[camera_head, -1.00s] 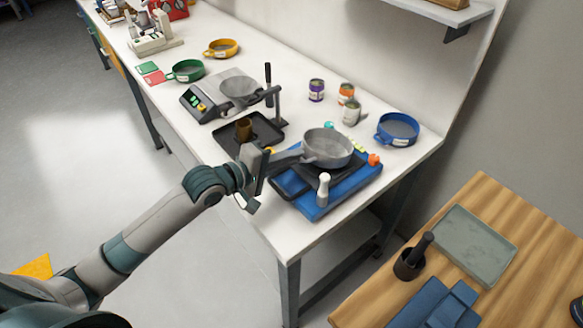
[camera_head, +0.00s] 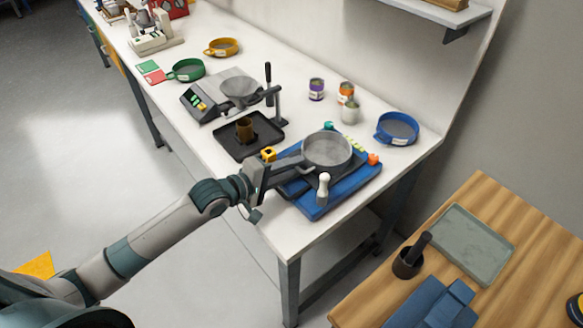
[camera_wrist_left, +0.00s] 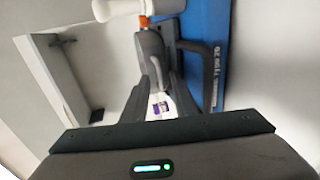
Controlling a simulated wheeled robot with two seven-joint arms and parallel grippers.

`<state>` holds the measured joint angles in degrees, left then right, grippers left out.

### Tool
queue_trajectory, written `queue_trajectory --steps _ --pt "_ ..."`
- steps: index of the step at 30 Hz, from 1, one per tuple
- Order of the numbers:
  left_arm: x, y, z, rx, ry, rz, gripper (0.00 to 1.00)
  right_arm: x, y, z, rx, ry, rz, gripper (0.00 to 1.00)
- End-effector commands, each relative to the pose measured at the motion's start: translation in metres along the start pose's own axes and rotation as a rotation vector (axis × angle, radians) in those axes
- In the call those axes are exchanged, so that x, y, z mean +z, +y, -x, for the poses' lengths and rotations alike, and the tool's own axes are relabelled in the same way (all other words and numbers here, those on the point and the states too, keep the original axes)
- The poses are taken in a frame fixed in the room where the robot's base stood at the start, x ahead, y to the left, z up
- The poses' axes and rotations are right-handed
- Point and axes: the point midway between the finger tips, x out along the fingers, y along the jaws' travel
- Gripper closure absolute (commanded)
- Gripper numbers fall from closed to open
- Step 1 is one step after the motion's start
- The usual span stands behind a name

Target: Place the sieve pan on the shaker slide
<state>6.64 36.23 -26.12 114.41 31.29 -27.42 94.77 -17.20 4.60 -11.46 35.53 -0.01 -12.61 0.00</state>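The grey sieve pan (camera_head: 327,149) is over the blue shaker (camera_head: 338,197), above its dark slide (camera_head: 290,186). Whether the pan touches the slide is unclear. My left gripper (camera_head: 284,168) is at the pan's handle, on the left side of the shaker, and appears shut on it. In the left wrist view the gripper fingers (camera_wrist_left: 162,82) point toward the shaker's blue base (camera_wrist_left: 213,25); the grip itself is hard to make out there. My right gripper is not in view.
A white-handled knob (camera_head: 323,188) stands at the shaker's front. Several small cans stand behind, and a blue sieve (camera_head: 397,128) is at the right. A wooden table (camera_head: 420,250) stands front right.

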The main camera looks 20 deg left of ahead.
Motion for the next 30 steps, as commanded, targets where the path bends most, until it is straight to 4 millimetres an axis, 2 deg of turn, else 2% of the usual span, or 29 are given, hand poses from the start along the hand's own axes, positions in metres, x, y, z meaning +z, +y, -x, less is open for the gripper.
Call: queue_trajectory --steps 5,11,24,30 --pt "0.000 0.000 0.002 0.001 0.000 0.000 0.74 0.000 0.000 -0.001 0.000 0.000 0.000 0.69" --pt "0.000 -0.001 0.016 0.001 0.000 0.001 0.74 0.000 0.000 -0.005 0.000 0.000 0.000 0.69" --pt "0.000 -0.002 0.086 0.000 0.000 0.000 0.74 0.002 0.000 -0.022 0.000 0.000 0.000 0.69" --pt "-0.001 -0.001 0.109 0.000 0.001 0.000 0.74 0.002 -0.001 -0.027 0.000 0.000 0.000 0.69"
